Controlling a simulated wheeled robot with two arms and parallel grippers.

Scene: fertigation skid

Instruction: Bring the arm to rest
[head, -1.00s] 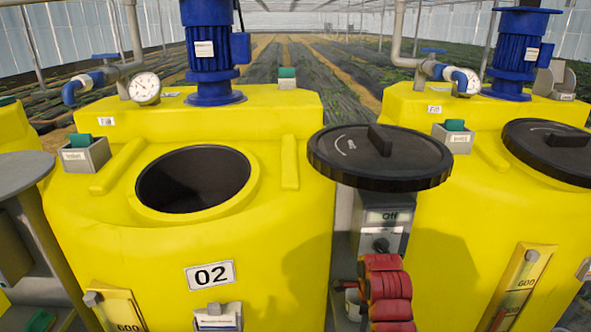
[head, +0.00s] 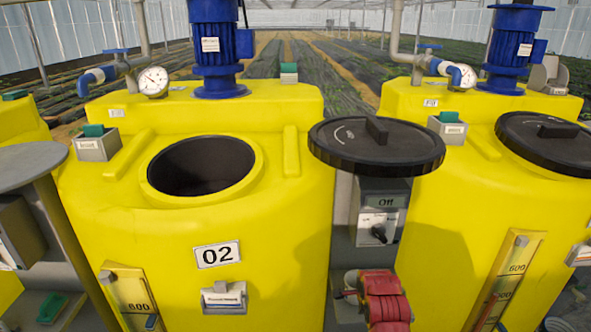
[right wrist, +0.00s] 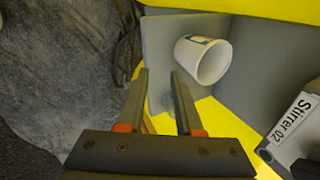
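My right gripper (right wrist: 160,82) shows in the right wrist view with its two dark fingers apart and nothing between them. A white cup (right wrist: 204,60) lies tilted in a grey holder (right wrist: 160,45) just beyond the fingertips, apart from them. In the head view I cannot make out either gripper for certain. A red ribbed shape (head: 378,300) stands low, right of the middle; I cannot tell whether it is part of my right arm. My left gripper is not in view.
Yellow tank 02 (head: 110,215) has an open round mouth (head: 203,165). A black lid (head: 370,150) lies beside it, above a switch box marked Off (head: 382,212). Another yellow tank (head: 450,200) with a black lid (head: 550,145) stands right. A Stirrer 02 box (right wrist: 291,130) is near the right gripper.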

